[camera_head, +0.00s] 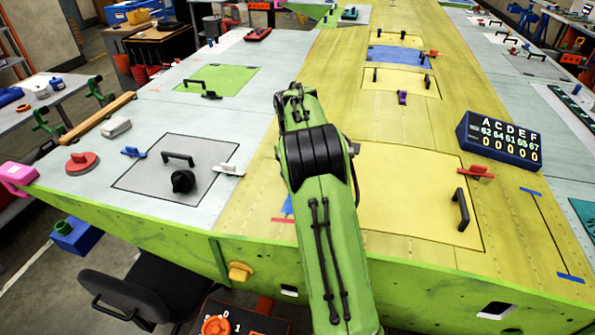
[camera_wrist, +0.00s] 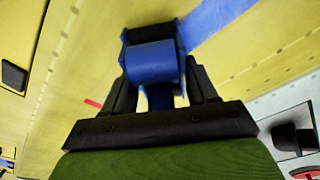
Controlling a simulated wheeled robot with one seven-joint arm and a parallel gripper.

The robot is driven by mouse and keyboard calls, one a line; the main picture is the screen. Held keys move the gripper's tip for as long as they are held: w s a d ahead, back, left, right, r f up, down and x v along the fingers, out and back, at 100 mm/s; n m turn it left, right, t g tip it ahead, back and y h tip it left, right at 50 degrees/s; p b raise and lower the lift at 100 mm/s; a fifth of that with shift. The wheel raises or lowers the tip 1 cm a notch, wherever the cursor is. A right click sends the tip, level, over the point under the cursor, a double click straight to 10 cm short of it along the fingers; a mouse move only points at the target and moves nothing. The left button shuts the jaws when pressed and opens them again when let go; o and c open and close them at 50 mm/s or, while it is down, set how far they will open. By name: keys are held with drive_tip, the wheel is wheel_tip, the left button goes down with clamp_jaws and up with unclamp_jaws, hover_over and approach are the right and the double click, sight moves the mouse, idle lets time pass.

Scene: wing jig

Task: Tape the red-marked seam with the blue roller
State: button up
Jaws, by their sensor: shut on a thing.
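My gripper (camera_wrist: 160,92) is shut on the blue roller (camera_wrist: 153,62), which sits between its black fingers in the wrist view. The roller is at or close above the yellow wing skin; contact cannot be told. A blue tape strip (camera_wrist: 218,18) runs from beside the roller to the upper right. A short red mark (camera_wrist: 93,103) lies on the skin left of the gripper. The arm hides my gripper and the roller there.
A yellow panel with a black handle (camera_head: 460,209) lies right of my arm. A black line between blue marks (camera_head: 530,191) lies farther right, near a dark blue counter box (camera_head: 499,139). A grey panel (camera_head: 150,180) with a handle and black knob lies left.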

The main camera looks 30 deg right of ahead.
drive_tip(key=shift+w+a+r+p, duration=0.1)
drive_tip(key=shift+r+p, duration=0.85)
drive_tip(key=shift+r, duration=0.05)
drive_tip(key=shift+w+a+r+p, duration=0.1)
drive_tip(key=shift+w+r+p, duration=0.05)
drive_tip(key=shift+r+p, duration=0.85)
drive_tip(key=shift+w+a+r+p, duration=0.1)
drive_tip(key=shift+r+p, duration=0.8)
drive_tip(key=shift+r, duration=0.1)
drive_tip(key=r+p, duration=0.3)
drive_tip(key=shift+w+a+r, duration=0.15)
drive_tip(key=shift+w, duration=0.05)
drive_tip(key=shift+f, duration=0.25)
